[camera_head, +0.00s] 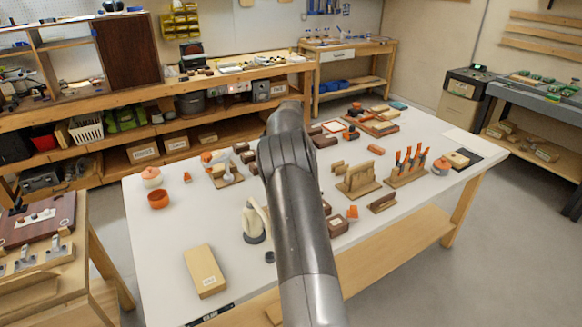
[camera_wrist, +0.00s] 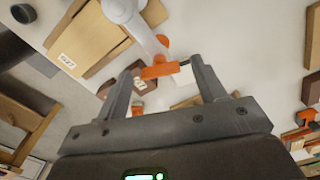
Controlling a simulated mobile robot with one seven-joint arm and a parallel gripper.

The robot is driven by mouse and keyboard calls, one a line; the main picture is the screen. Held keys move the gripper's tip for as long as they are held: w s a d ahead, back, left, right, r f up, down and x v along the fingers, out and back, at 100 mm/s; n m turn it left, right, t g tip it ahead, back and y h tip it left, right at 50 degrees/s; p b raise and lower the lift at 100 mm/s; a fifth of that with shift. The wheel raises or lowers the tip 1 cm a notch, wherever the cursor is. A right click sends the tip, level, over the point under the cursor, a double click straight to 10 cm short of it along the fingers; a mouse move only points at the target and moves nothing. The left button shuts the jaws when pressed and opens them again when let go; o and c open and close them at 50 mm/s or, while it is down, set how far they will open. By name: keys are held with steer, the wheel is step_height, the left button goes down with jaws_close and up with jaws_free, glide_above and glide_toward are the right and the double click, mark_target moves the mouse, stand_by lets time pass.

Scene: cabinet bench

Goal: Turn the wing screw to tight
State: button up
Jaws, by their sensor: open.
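In the wrist view an orange winged piece (camera_wrist: 158,71), which looks like the wing screw, shows at the end of a white bar (camera_wrist: 143,35). My gripper (camera_wrist: 161,72) is open, with one finger on each side of the orange piece in the picture. I see no clear contact, and I cannot tell its depth relative to the fingertips. In the head view my arm covers the middle of the white table (camera_head: 165,245) and my gripper cannot be made out. A white fixture (camera_head: 252,222) on a dark round base stands beside my arm, partly hidden.
A labelled tan box (camera_head: 204,271) lies at the table's front left. An orange cup (camera_head: 158,200) and a lidded jar (camera_head: 152,177) stand at the left. A rack of orange-handled tools (camera_head: 408,167) and a wooden holder (camera_head: 358,181) stand right of my arm.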

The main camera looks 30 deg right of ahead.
step_height(320, 180, up, 11)
stand_by(0.5)
steer(key=shift+f, duration=0.1)
